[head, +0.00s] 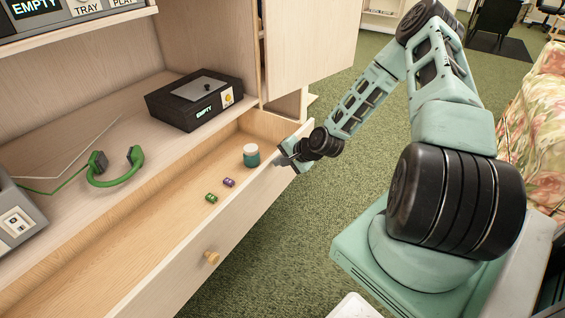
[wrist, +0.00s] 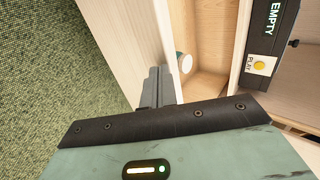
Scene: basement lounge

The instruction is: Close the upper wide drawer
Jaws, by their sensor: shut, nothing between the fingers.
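The upper wide drawer (head: 235,215) is pulled out below the shelf, with its long wooden front facing the green floor. A round wooden knob (head: 212,257) sits on its front. Inside lie a teal jar with a white lid (head: 251,156), a purple small item (head: 229,182) and a green small item (head: 211,198). My gripper (head: 295,158) is shut and empty at the drawer front's far end; I cannot tell whether it touches. In the wrist view, the shut fingers (wrist: 157,88) are beside the drawer front (wrist: 130,40), and the jar's lid (wrist: 184,62) shows beyond them.
A black box labelled EMPTY (head: 195,100) and a green headphone-like item (head: 115,168) rest on the shelf above the drawer. An open cabinet door (head: 308,45) stands above my gripper. A floral sofa (head: 540,130) is at the right. Green carpet (head: 280,235) in front of the drawer is clear.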

